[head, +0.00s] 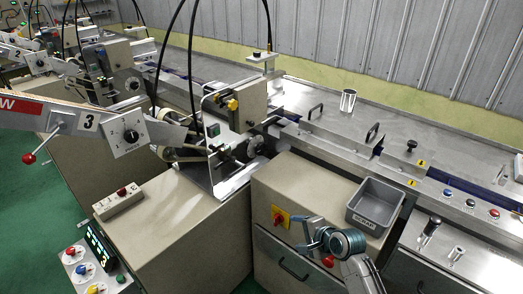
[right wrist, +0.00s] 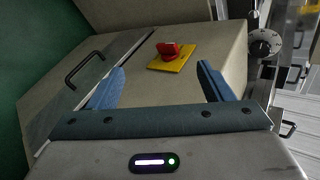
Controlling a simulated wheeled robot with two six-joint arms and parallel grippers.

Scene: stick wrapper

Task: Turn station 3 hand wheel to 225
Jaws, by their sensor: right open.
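A square pale plate with a round black knob and a ring of marks (head: 130,136) hangs beside the "3" sign (head: 89,122) on the slanted machine arm at the left of the head view; its setting is too small to read. A round grey disc (head: 256,146) sits on the machine at the middle. In the right wrist view a dial with a dark knob (right wrist: 264,43) shows at the upper right; I cannot tell its reading. My right gripper (head: 303,236) is open and empty before the cabinet front, apart from the knob. My left gripper is out of view.
A red switch on a yellow plate (head: 281,217) is on the cabinet front, also in the right wrist view (right wrist: 169,50). A grey bin (head: 375,204) stands on the cabinet top. A red ball lever (head: 29,158) and a button box (head: 118,203) are at left.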

